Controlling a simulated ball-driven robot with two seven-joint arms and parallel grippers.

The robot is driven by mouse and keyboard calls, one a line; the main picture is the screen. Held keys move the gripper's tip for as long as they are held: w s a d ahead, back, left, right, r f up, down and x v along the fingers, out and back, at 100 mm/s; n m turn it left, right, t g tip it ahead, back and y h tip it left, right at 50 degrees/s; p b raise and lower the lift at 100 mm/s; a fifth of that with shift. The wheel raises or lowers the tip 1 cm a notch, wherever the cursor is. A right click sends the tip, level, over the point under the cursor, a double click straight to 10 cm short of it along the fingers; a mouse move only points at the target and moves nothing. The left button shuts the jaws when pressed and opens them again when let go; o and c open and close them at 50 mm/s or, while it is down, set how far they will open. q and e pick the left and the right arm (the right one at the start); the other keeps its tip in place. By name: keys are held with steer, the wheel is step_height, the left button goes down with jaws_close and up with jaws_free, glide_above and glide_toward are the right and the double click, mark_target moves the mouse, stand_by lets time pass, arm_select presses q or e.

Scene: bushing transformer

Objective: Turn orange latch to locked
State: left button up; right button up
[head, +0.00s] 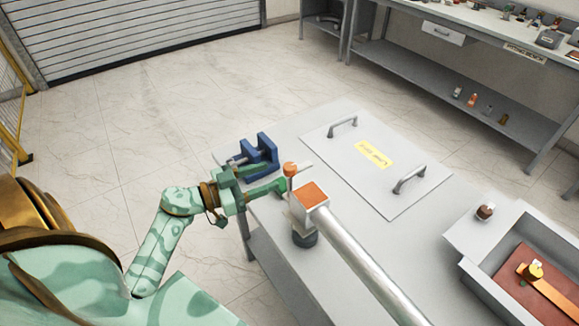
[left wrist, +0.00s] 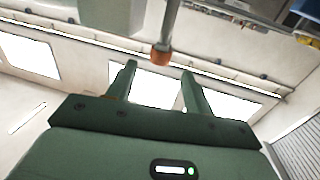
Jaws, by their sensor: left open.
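Whether a finger touches the knob I cannot tell. My right gripper is not in view.
The grey table holds a blue vise (head: 262,156) just behind my left gripper. A flat panel (head: 418,189) with two handles lies further back. A grey open box (head: 470,272) stands at the right. A workbench with shelves (head: 450,85) is at the back; the floor at left is clear.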

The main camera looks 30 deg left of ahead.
mark_target(290, 166)
arm_select(q)
steer(key=x, duration=0.7)
steer(key=shift+w+d, duration=0.15)
steer(key=shift+w, duration=0.1)
steer(key=c, duration=1)
